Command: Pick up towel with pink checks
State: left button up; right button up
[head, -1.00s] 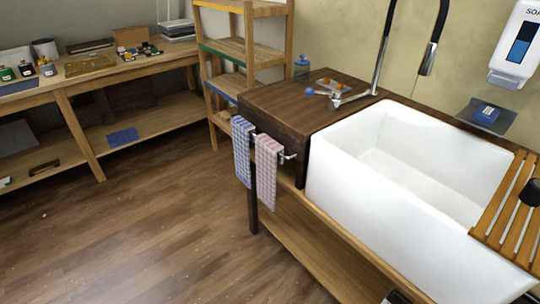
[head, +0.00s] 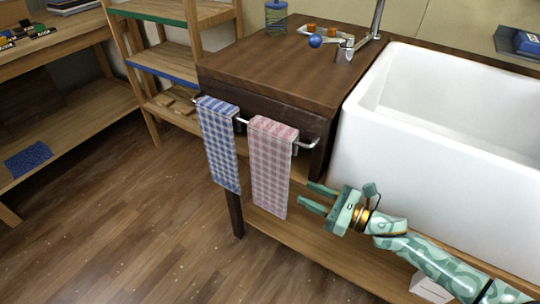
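The towel with pink checks (head: 270,170) hangs over a metal rail (head: 308,144) on the front of the dark wooden counter. A towel with blue checks (head: 219,145) hangs to its left on the same rail, with a small gap between them. My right gripper (head: 312,197) comes in from the right, just right of the pink towel's lower part. Its two green fingers are apart, point left toward the towel and have nothing between them. I cannot tell whether the fingers touch the towel. My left gripper is not in view.
The white sink (head: 420,150) stands right of the counter (head: 290,65), above my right arm. A low wooden shelf (head: 300,250) runs beneath, with a white box (head: 430,289) on it. A shelf rack (head: 165,60) stands at the left; the floor in front is clear.

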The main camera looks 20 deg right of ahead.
aim_at(272, 173)
jog(key=b+x, duration=0.2)
jog(key=x, duration=0.9)
jog(key=shift+a+f+b, duration=0.35)
jog(key=shift+a+b, duration=0.05)
jog(key=shift+a, duration=0.05)
jog(key=shift+r, duration=0.1)
jog(key=shift+c, duration=0.3)
grip_shut()
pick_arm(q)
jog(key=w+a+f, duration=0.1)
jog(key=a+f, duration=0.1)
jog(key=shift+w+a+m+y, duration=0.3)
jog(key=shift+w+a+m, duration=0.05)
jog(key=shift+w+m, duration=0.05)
